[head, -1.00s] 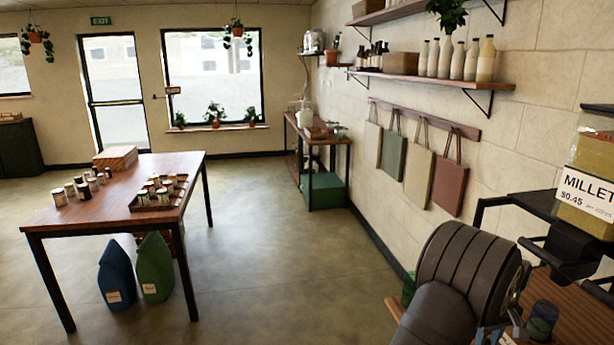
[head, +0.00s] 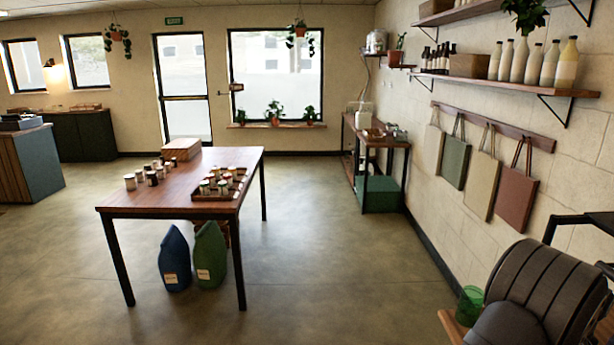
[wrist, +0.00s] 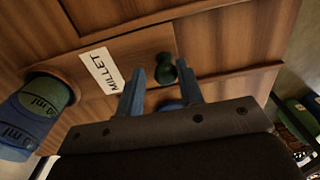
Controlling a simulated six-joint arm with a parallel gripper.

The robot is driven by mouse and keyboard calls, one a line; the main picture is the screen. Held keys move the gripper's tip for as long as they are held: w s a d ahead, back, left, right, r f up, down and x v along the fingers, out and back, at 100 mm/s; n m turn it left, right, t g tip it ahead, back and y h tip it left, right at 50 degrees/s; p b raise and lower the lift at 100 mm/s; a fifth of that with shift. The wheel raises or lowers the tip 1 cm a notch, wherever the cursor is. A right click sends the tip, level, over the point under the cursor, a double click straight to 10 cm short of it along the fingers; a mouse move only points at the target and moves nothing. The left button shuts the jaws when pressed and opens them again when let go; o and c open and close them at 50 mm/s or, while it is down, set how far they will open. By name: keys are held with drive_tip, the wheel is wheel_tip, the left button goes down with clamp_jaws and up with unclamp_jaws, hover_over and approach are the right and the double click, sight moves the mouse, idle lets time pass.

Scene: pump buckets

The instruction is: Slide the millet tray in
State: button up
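The millet tray (wrist: 149,60) shows in the wrist view as a wooden front with a white MILLET label (wrist: 102,68) and a round dark green knob (wrist: 165,73). My gripper (wrist: 162,80) is open, with its two blue fingers apart and pointing at the tray front. The knob lies between the fingertips in the picture, with a gap on both sides; I cannot tell whether anything touches. How far the tray stands out is not clear. The head view shows neither the tray nor my fingers.
A blue and green measuring cup (wrist: 50,95) with ml marks is left of the tray front. A green cup (head: 470,305) stands beside my arm in the head view. A table (head: 170,203) with jars stands at middle left. The floor between is clear.

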drive_tip(key=shift+a, duration=0.15)
drive_tip(key=shift+r, duration=3.55)
drive_tip(key=shift+f, duration=0.1)
wheel_tip(320, 180, down, 7)
drive_tip(key=shift+d, duration=0.25)
